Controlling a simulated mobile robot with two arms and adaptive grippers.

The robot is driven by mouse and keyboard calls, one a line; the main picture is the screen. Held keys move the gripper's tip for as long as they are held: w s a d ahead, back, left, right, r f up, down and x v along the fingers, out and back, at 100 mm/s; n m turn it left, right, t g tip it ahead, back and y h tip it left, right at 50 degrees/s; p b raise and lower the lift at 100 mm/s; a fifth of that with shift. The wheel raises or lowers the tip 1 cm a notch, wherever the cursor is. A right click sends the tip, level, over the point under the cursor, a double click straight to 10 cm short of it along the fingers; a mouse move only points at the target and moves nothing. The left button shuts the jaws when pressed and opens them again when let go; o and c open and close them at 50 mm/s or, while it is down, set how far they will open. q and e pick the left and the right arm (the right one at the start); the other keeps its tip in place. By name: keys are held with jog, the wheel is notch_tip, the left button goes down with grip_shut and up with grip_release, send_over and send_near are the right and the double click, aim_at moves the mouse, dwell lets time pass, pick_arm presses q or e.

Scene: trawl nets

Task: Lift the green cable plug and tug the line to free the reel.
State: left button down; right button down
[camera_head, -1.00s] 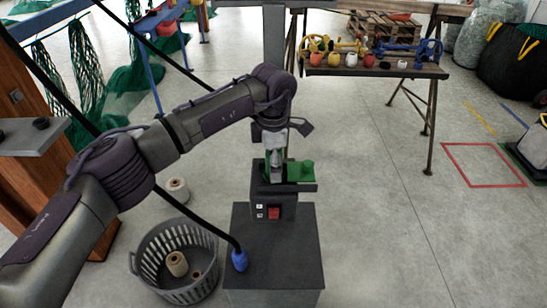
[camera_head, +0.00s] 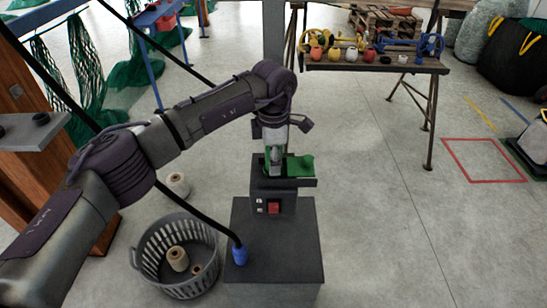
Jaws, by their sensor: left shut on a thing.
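The green cable plug (camera_head: 301,166) is a small bright green piece at the top of a dark grey box with a red switch (camera_head: 274,208). My left gripper (camera_head: 275,162) points down over this box and is shut on the green piece, which shows on both sides of the fingers. The fingers hide part of it, and I cannot tell whether it is clear of the box. A black cable (camera_head: 205,219) runs down to a blue plug (camera_head: 239,255) on the dark pedestal (camera_head: 275,269). I cannot make out a reel for certain. My right gripper is out of view.
A grey basket (camera_head: 147,262) with twine cones stands left of the pedestal, and another cone (camera_head: 177,185) lies behind it. A wooden table (camera_head: 345,67) with floats stands at the back. Green nets (camera_head: 85,65) hang at the left.

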pick_arm(q)
jog(key=shift+r, duration=0.1)
jog(key=shift+w+r+b, duration=0.1)
jog(key=shift+r+b, duration=0.3)
jog(key=shift+r, duration=0.2)
notch_tip(320, 180, up, 3)
jog(key=shift+f+b, duration=0.1)
jog(key=shift+b, duration=0.5)
jog(key=s+d+r+b, duration=0.3)
jog(key=s+d+r, duration=0.35)
jog(key=d, duration=0.35)
jog(key=a+f+m, duration=0.3)
jog(key=a+m, duration=0.2)
jog(key=a, duration=0.3)
jog(key=a+f+m, duration=0.3)
jog(key=a+m, duration=0.2)
jog(key=a, duration=0.3)
jog(key=s+a+f+m, duration=0.2)
jog(key=s+a+m, duration=0.3)
jog(key=s+a, duration=0.1)
jog(key=s+a+f+m, duration=0.3)
jog(key=s+a+m, duration=0.1)
jog(key=a, duration=0.3)
jog(key=shift+s+f+m, duration=0.3)
jog(key=shift+s+m, duration=0.1)
jog(key=shift+s, duration=0.5)
